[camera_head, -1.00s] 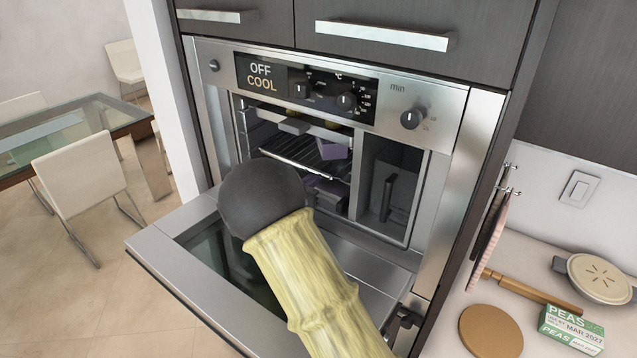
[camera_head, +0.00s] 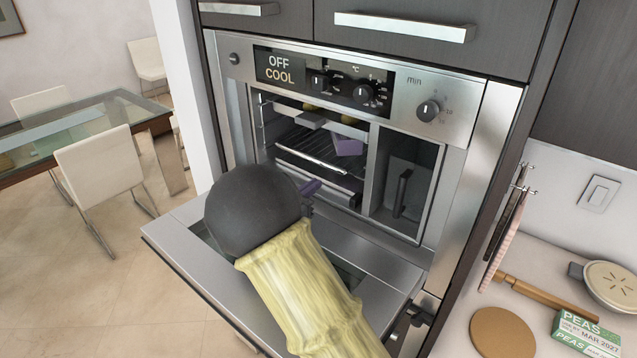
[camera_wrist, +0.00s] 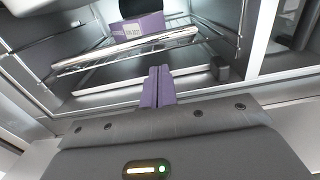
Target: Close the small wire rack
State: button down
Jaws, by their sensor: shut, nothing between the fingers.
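The small wire rack (camera_head: 312,150) sits inside the upper oven's open cavity. In the wrist view its bright front bar (camera_wrist: 130,46) slopes up to the right, with wires running back behind it. A purple labelled box (camera_wrist: 138,27) rests on the rack; it also shows in the head view (camera_head: 349,147). My gripper has purple fingers that are together and empty (camera_wrist: 158,72). They point into the oven opening, below the front bar in the wrist view, apparently clear of it. In the head view the gripper (camera_head: 312,186) is largely hidden behind my dark wrist.
The oven door (camera_head: 200,262) is folded down beneath my arm. A side compartment with a dark handle (camera_head: 402,192) lies right of the rack. A counter at right holds a peas box (camera_head: 588,335) and a round board (camera_head: 502,330). A glass table (camera_head: 85,135) stands left.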

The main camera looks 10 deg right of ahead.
jog(key=b+v, duration=0.2)
jog(key=v, duration=0.4)
jog(key=shift+a+f, duration=0.1)
jog(key=shift+a, duration=0.3)
jog(key=shift+a, duration=0.1)
